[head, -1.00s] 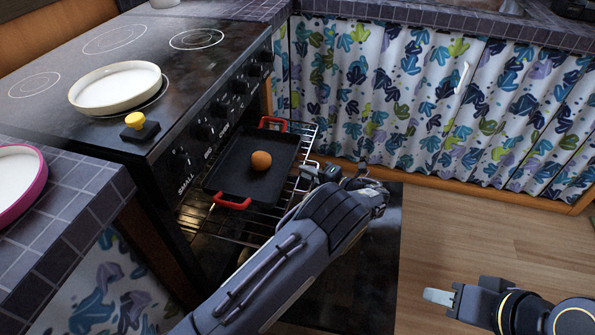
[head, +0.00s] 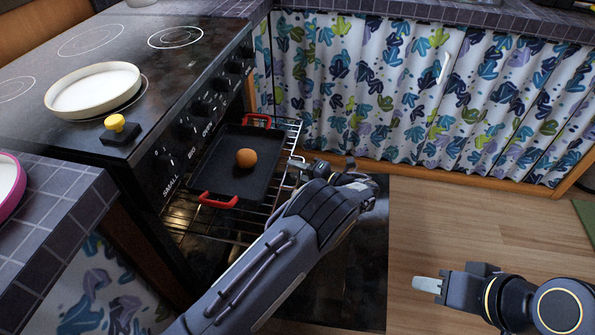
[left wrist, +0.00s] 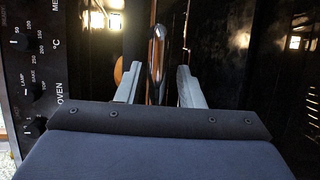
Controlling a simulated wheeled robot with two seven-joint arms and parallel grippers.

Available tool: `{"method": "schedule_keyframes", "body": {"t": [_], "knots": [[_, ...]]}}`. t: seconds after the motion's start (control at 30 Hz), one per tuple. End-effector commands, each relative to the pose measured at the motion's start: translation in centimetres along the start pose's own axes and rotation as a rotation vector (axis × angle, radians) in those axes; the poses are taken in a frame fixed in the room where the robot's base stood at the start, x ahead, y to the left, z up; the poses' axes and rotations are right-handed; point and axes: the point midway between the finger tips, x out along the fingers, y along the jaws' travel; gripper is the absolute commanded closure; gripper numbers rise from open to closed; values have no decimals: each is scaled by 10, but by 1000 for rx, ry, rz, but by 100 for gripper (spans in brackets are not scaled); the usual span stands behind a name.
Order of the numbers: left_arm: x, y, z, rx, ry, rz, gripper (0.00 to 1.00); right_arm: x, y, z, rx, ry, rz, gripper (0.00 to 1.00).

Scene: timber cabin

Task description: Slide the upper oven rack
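The upper oven rack (head: 292,150) is a wire shelf sticking out of the open oven, with a black tray (head: 222,185) with red handles on it. An orange-brown ball (head: 246,158) sits on the tray. My left gripper (head: 303,168) is at the rack's outer edge. In the left wrist view, its two fingers (left wrist: 160,88) stand apart on either side of a dark shiny bar (left wrist: 156,55), seen end-on, that looks like the rack's edge. Gaps show beside the bar. My right gripper (head: 430,285) is over the floor at lower right, away from the rack; its finger opening is not clear.
The stove top (head: 60,65) holds a white dish (head: 95,90) and a yellow-topped black item (head: 117,128). Control knobs line the oven front. A patterned curtain (head: 370,90) hangs behind the rack. The wooden floor (head: 450,220) at right is clear.

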Motion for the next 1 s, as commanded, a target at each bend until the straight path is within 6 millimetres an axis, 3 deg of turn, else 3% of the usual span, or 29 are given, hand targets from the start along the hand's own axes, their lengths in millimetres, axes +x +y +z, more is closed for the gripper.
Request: {"method": "schedule_keyframes", "body": {"t": [0.43, 1.0], "knots": [[-68, -1, 1, 1, -5, -3, 66, -9, -4, -4, 0, 0, 0, 62], [-77, -2, 0, 2, -3, -3, 66, -9, -4, -4, 0, 0, 0, 62]]}}
